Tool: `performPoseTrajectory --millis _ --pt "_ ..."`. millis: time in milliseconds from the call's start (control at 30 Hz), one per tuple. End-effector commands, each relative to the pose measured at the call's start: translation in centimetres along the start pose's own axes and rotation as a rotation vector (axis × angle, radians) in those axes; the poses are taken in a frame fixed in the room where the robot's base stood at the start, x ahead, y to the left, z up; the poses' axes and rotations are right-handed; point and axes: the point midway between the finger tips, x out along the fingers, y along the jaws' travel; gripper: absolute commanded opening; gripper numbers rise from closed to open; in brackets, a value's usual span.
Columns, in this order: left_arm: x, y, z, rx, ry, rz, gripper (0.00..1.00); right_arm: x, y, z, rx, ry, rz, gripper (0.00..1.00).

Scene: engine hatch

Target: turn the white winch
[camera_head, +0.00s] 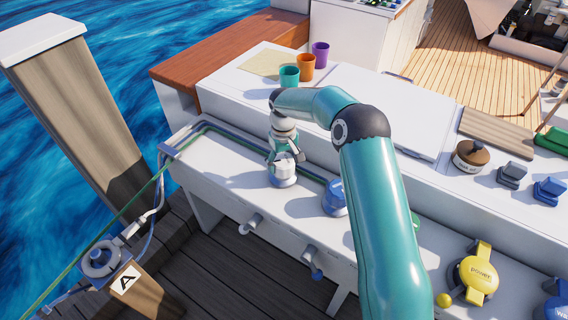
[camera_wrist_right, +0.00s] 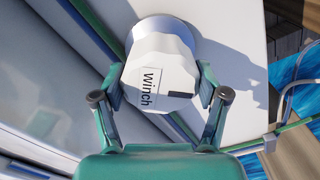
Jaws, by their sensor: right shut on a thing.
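The white winch (camera_head: 283,172) stands on the white ledge in the head view. In the right wrist view the white winch (camera_wrist_right: 158,68) fills the space between the fingers, with a label reading "Winch" on its faceted body. My right gripper (camera_head: 284,158) points down over the winch from above. In the right wrist view my right gripper (camera_wrist_right: 160,85) has one finger on each side of the winch and is shut on it. My left gripper is not in view.
A blue winch-like knob (camera_head: 334,197) stands right of the white winch. Teal (camera_head: 289,77), orange (camera_head: 306,67) and purple (camera_head: 320,55) cups stand behind. A hose (camera_head: 225,135) runs along the ledge. A yellow device (camera_head: 478,277) is at the right. A wooden post (camera_head: 85,115) rises at left.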

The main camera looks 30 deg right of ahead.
Motion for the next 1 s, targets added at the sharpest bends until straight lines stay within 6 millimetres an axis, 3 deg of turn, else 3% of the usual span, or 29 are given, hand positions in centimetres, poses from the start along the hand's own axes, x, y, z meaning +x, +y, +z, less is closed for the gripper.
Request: performPoseTrajectory --millis 400,967,1000 --pt "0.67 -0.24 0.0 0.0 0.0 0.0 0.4 -0.11 -0.03 -0.11 0.228 0.003 0.004 0.39" --pt "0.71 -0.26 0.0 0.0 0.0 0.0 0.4 -0.16 -0.18 -0.15 0.262 0.003 0.003 0.39" --pt "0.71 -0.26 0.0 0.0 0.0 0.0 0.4 -0.17 -0.19 -0.16 0.262 0.003 0.003 0.8"
